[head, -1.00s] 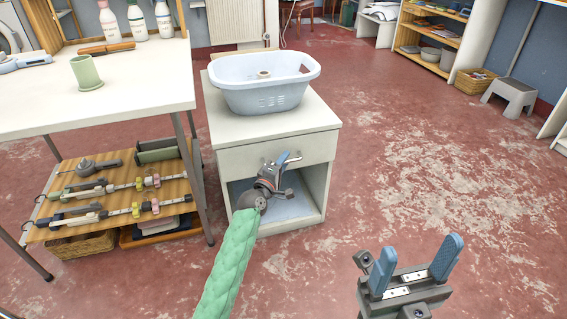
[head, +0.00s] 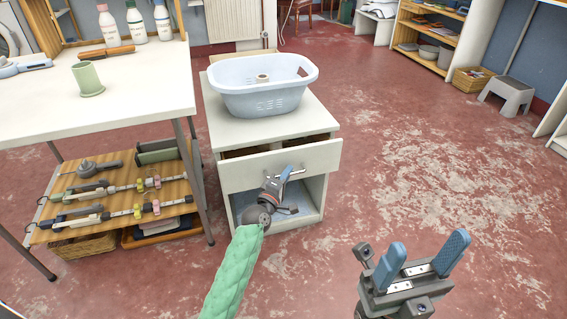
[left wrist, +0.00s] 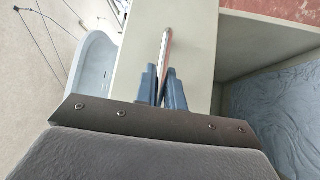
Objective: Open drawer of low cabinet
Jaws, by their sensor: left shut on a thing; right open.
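The low cabinet (head: 235,128) is white, with a drawer (head: 258,170) above an open compartment. The drawer stands part way out, and a dark gap shows behind its front. My left gripper (head: 284,172) is at the drawer front and shut on the metal bar handle (left wrist: 166,45). In the left wrist view the blue fingers (left wrist: 160,88) sit on either side of the handle. My right gripper (head: 418,262) is open and empty, in front and to the right of the cabinet.
A pale blue laundry basket (head: 262,95) with a small roll in it stands on the cabinet top. A white table (head: 140,105) with a tool-laden lower shelf (head: 110,190) stands close on the left. The red floor on the right is clear, with a grey step stool (head: 508,95) further back.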

